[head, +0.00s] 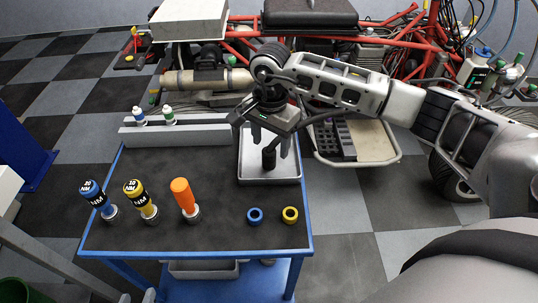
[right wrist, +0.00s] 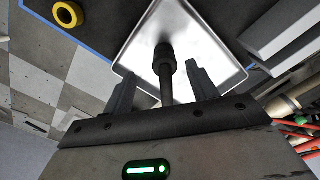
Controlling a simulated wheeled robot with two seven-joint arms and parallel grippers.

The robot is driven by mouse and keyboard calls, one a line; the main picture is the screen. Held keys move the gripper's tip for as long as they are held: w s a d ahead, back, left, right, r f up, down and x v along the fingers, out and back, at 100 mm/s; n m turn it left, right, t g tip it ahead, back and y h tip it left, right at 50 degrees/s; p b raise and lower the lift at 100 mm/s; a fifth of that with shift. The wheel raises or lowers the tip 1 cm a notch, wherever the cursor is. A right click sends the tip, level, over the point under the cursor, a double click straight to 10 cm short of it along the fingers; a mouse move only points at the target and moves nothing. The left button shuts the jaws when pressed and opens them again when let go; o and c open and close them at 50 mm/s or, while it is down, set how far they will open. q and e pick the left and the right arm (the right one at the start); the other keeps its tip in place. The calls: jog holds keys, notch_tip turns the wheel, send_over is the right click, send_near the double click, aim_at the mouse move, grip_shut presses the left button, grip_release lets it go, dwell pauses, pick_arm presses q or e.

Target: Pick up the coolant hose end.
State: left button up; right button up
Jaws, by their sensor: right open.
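My right gripper (head: 268,134) is above the metal tray (head: 285,181) on the table, pointing down with its fingers open. A black stepped piece (head: 269,158) with a thick end and a thinner stem is between the fingers. In the right wrist view, the piece (right wrist: 164,58) shows between the spread fingers of the gripper (right wrist: 163,85), with a gap on both sides. I cannot tell whether this piece is the coolant hose end, or whether it touches the tray. My left gripper is not in view.
Blue, yellow and orange (head: 183,193) handled tools stand on the table, near a blue ring (head: 255,215) and a yellow ring (head: 290,214). A grey rail (head: 190,133) borders the tray's left. The red-framed quad (head: 410,50) stands behind, with thin hoses at upper right.

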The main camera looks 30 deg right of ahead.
aim_at(268, 151)
jog(key=shift+w+a+f+p, duration=0.1)
jog(key=shift+w+f+p, duration=0.05)
jog(key=shift+f, duration=1.35)
jog(key=shift+w+a+f+p, duration=0.1)
jog(key=shift+w+f+p, duration=0.05)
jog(key=shift+f, duration=1.3)
jog(key=c, duration=1.1)
